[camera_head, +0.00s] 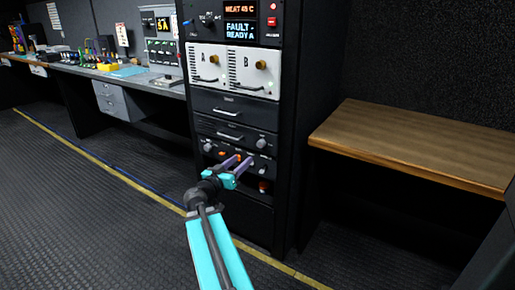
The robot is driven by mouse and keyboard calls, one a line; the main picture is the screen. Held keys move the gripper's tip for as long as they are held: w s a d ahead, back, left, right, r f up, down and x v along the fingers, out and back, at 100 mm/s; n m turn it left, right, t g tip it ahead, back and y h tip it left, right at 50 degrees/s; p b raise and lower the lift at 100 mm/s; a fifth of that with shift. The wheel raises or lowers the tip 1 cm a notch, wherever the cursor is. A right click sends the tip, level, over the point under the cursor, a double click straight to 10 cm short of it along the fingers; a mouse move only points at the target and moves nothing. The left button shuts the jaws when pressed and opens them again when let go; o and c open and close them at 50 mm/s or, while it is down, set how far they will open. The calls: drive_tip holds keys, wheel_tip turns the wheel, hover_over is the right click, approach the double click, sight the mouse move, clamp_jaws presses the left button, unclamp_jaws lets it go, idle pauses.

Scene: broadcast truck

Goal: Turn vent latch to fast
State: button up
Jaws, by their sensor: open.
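A black equipment rack (289,120) stands in the middle of the view. Its lower panels carry several small knobs, among them an orange one (221,156) and a grey one (261,143). I cannot tell which of these controls, if any, is the vent latch, and no "fast" label is readable. My gripper (243,160) has two purple fingers, apart and pointing at the lower knob panel. It holds nothing that I can see. The fingers hide part of that panel, and I cannot tell whether they touch it.
Above are two white modules marked A (207,69) and B (249,71), and a display (239,32) reading "FAULT - READY A". A wooden-topped bench (415,145) stands close on the right. A long desk (125,80) runs along the left. The dark floor (75,205) at left is clear.

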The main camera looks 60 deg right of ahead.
sight(260, 144)
drive_tip(key=shift+d, duration=0.1)
drive_tip(key=shift+w+d, duration=0.15)
drive_tip(key=shift+d, duration=3.25)
drive_tip(key=shift+w+d, duration=0.1)
drive_tip(key=shift+d, duration=3.3)
drive_tip(key=c, duration=1.1)
